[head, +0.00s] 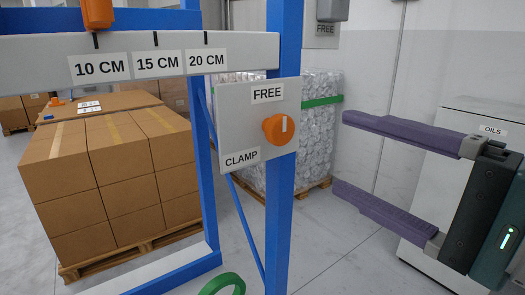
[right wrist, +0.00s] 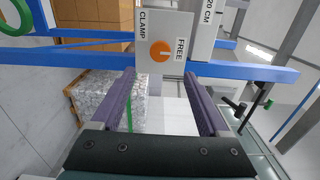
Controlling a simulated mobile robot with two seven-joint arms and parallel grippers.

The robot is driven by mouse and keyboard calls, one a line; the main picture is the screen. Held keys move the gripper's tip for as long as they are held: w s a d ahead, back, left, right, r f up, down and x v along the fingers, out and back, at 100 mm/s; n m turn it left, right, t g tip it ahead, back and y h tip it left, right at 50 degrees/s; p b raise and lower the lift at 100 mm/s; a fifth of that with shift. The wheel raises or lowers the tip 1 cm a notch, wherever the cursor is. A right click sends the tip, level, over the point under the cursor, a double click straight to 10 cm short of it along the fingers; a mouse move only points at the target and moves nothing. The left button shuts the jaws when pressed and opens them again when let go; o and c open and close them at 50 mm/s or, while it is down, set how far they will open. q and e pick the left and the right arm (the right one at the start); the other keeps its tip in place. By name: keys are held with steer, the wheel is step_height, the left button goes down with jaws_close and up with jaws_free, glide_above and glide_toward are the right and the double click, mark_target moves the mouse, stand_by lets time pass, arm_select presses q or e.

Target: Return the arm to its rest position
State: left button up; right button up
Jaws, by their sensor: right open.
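My right gripper (head: 340,153) is at the right of the head view with its two purple fingers spread wide apart and nothing between them. In the right wrist view the same open fingers (right wrist: 159,76) point toward the clamp panel. The grey panel (head: 232,112) carries an orange knob (head: 278,130) between the labels FREE and CLAMP. The knob's white mark points toward FREE. The knob also shows in the right wrist view (right wrist: 161,51), beyond the fingertips and apart from them. My left gripper is not in view.
A blue frame post (head: 280,215) holds the panel and a grey ruler bar (head: 30,52) with an orange slider (head: 97,14). A green ring (head: 222,286) is at the bottom. Cartons (head: 110,180) stand behind at left. A white OILS cabinet (head: 430,258) is behind my right gripper.

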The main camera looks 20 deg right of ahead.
steer(key=shift+f, duration=0.1)
steer(key=s+a+f+n+g, duration=0.3)
steer(key=a+f+n+g, duration=0.15)
steer(key=f+n, duration=0.25)
steer(key=s+d+f+n+g+h, duration=0.45)
steer(key=s+f+n+g, duration=0.4)
steer(key=s, duration=0.25)
step_height(320, 180, up, 14)
steer(key=s+d+h+p, duration=0.1)
steer(key=s+p, duration=0.1)
steer(key=p, duration=1.3)
steer(key=shift+s+d+n+p, duration=0.15)
steer(key=shift+d+n+p, duration=0.05)
steer(key=shift+n+p, duration=0.15)
